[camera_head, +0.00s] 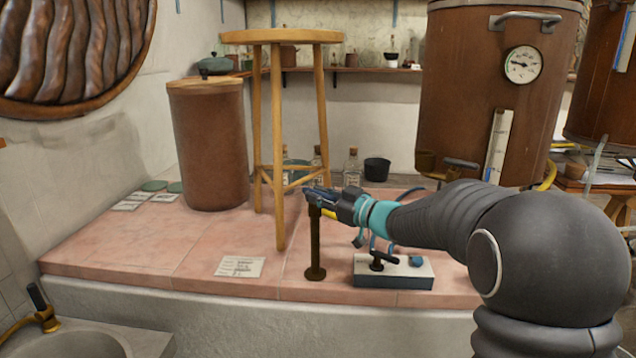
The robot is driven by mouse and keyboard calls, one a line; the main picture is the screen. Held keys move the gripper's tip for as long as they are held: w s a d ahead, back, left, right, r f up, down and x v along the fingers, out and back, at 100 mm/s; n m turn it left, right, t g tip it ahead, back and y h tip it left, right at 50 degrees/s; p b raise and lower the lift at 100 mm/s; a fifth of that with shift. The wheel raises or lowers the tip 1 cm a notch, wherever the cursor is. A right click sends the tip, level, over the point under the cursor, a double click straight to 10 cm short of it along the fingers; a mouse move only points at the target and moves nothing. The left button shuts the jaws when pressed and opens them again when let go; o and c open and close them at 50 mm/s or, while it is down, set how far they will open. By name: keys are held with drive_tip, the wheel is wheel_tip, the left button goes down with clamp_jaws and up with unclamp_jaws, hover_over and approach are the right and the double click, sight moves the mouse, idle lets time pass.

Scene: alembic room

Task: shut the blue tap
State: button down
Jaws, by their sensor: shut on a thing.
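My gripper (322,196) reaches in from the right and is at the top of a thin brown standpipe (316,245) on the pink tiled ledge. It is shut on the blue tap's handle (318,192), which shows as a dark blue bar between and beside the fingers. The fingers hide most of the tap, so I cannot tell how far its handle is turned. A short yellow part (329,213) shows just below the fingers.
A wooden stool (280,37) stands close behind my gripper. A white-topped block (395,273) with a black lever tap and a small blue part sits at the ledge's front. A paper label (240,267) lies left. A large copper vessel (455,90) stands behind my arm.

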drive_tip(key=n+g+y, duration=0.1)
drive_tip(key=g, duration=0.1)
drive_tip(key=n+g+y, duration=0.1)
drive_tip(key=n+g, duration=0.1)
drive_tip(key=n+g+y, duration=0.1)
drive_tip(key=g, duration=0.1)
drive_tip(key=shift+w+d+f, duration=0.1)
drive_tip(key=shift+w+d, duration=0.05)
drive_tip(key=shift+w, duration=0.15)
drive_tip(key=shift+w+n+g+y, duration=0.1)
drive_tip(key=shift+n+g+y, duration=0.2)
drive_tip(key=shift+n+g, duration=1.5)
drive_tip(key=shift+g, duration=0.4)
drive_tip(key=c, duration=1.1)
unclamp_jaws()
drive_tip(key=d, duration=1.2)
